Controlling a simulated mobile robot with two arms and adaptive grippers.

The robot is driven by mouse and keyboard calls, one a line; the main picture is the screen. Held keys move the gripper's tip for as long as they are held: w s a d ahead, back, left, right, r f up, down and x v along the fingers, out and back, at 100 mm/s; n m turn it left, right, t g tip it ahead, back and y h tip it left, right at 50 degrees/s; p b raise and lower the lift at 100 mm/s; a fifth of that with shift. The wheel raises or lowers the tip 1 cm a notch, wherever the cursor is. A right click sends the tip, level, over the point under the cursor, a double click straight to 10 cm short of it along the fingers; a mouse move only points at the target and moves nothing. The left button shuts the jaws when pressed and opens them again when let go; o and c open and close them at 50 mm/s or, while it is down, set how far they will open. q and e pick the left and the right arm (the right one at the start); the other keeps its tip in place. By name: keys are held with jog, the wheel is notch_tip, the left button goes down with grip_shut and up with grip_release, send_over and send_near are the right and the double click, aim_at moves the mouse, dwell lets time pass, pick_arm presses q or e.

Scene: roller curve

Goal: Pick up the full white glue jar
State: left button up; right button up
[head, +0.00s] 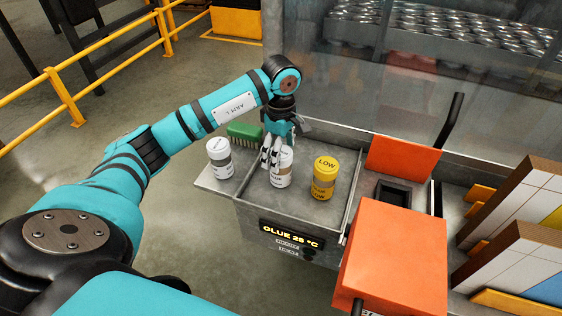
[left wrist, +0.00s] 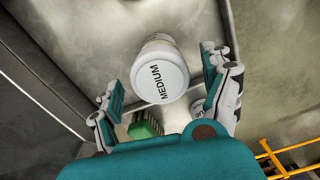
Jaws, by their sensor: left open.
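A white jar (head: 281,172) with a tan band stands upright in the grey metal tray (head: 262,205). My left gripper (head: 272,157) is at this jar, and its fingers partly hide it. In the left wrist view the jar's white lid (left wrist: 160,78) reads MEDIUM and lies between the two spread fingers, with gaps on both sides. A second white jar (head: 219,158) with a grey band stands on the ledge left of the tray. A yellow jar (head: 325,178) marked LOW stands to the right in the tray. My right gripper is not in view.
A green brush (head: 244,131) lies behind the jars, near my gripper. The tray front has a display (head: 291,234) reading GLUE 25 °C. An orange box (head: 392,258) stands right of the tray. A clear panel (head: 340,90) rises behind.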

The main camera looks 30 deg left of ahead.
pick_arm(q)
jog(key=shift+f, duration=0.9)
jog(key=shift+c, duration=0.4)
jog(key=c, duration=1.3)
jog(key=shift+r, duration=0.1)
